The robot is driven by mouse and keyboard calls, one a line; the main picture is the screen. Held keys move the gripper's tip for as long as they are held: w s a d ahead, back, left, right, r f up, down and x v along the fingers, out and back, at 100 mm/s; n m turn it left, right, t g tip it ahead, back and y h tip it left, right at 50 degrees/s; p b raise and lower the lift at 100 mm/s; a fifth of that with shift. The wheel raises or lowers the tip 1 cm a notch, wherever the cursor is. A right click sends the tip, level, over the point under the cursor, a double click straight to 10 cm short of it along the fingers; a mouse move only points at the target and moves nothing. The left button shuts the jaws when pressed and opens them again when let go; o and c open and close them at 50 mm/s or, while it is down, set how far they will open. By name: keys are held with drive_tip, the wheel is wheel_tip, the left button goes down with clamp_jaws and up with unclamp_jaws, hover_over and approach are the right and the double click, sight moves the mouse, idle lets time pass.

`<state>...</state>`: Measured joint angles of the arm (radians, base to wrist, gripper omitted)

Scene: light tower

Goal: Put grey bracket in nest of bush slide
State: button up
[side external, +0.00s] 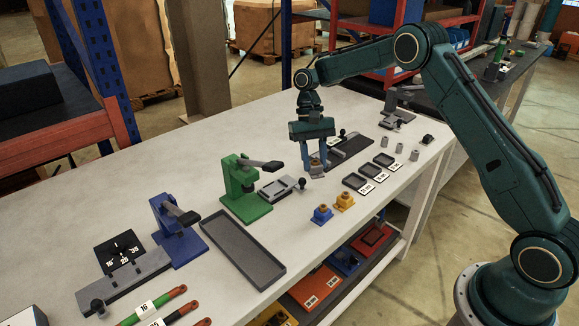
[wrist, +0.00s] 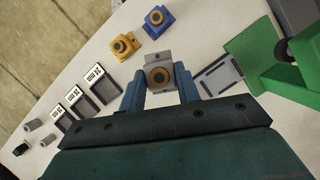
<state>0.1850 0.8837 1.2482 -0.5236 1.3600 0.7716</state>
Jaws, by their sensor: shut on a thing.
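My gripper (side external: 316,158) is shut on the grey bracket (side external: 317,170), which carries a round brass-coloured bush. In the wrist view the grey bracket (wrist: 157,62) sits between the blue fingers of my gripper (wrist: 161,88). A grey slide with a rectangular nest (side external: 280,187), which appears to be the bush slide, lies in front of the green press. It also shows in the wrist view (wrist: 218,78), right of the held bracket. Its nest looks empty. The bracket is apart from the slide; its exact height above the table is hard to tell.
A green press (side external: 243,185) stands beside the slide. A blue bracket (side external: 322,214) and a yellow bracket (side external: 345,201) stand near the front edge. Several small dark trays (side external: 369,170) with labels lie to the right. A long grey tray (side external: 243,250) lies empty at front left.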

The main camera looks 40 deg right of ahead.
drive_tip(key=shift+w+a+f+m+y, duration=0.1)
drive_tip(key=shift+w+a+m+y, duration=0.25)
drive_tip(key=shift+w+m, duration=0.55)
drive_tip(key=shift+w+a+m+t+y, duration=0.25)
drive_tip(key=shift+w+a+m+t, duration=0.35)
drive_tip(key=shift+m, duration=0.5)
drive_tip(key=w+a+r+m+t+y, duration=0.1)
drive_tip(key=w+a+m, duration=0.3)
drive_tip(key=m, duration=0.4)
drive_tip(key=shift+w+a+r+m+t, duration=0.35)
drive_tip(key=shift+a+r+t, duration=0.25)
drive_tip(key=shift+t, duration=0.3)
drive_tip(key=shift+f, duration=4.25)
drive_tip(key=o, duration=1.1)
drive_tip(key=shift+o, duration=0.2)
